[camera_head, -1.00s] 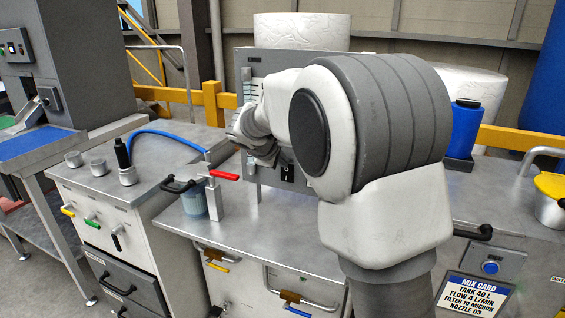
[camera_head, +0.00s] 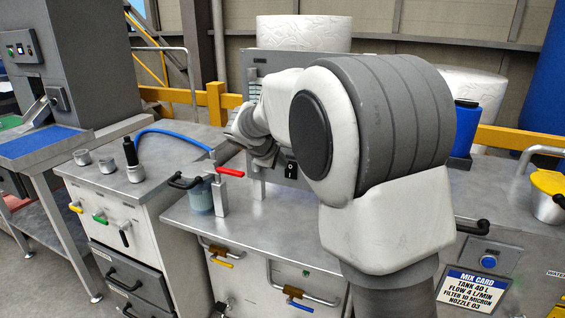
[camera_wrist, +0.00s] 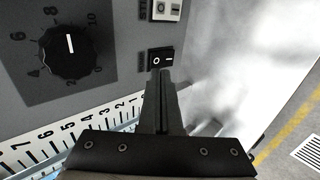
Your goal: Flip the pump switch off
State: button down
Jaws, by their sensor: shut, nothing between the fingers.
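The pump switch is a small black rocker marked O and I. In the wrist view the switch (camera_wrist: 160,59) sits on a grey panel (camera_wrist: 115,20), right of a black dial. My gripper (camera_wrist: 160,76) is shut and empty, its fingertips at the lower edge of the switch. I cannot tell whether they touch it. Which side of the rocker is pressed is unclear.
The black dial (camera_wrist: 70,45) and a numbered scale (camera_wrist: 60,140) are near the fingers. In the head view a red-handled valve (camera_head: 222,185) and a clear cup (camera_head: 199,197) stand left of the panel. A blue bottle (camera_head: 464,128) stands right. Bare bench top lies in front.

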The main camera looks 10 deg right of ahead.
jog(key=w+r+p+v, duration=0.1)
jog(key=p+v, duration=0.1)
jog(key=v, duration=0.8)
jog(key=shift+d+r, duration=0.3)
jog(key=shift+r, duration=0.1)
jog(key=s+d+m+g+y, duration=0.1)
jog(key=s+d+m, duration=0.2)
jog(key=s, duration=0.6)
jog(key=s+d+m+g+y, duration=0.1)
jog(key=s+d+m, duration=0.15)
jog(key=s, duration=0.55)
jog(key=s+a+f+m+y, duration=0.1)
jog(key=s+f+m+y, duration=0.15)
jog(key=s, duration=0.55)
jog(key=s+a+f+m+y, duration=0.1)
jog(key=s+f+m, duration=0.2)
jog(key=s, duration=0.4)
notch_tip(320, 180, up, 14)
jog(key=p, duration=1.5)
jog(key=shift+s+g, duration=0.3)
jog(key=shift+s, duration=0.2)
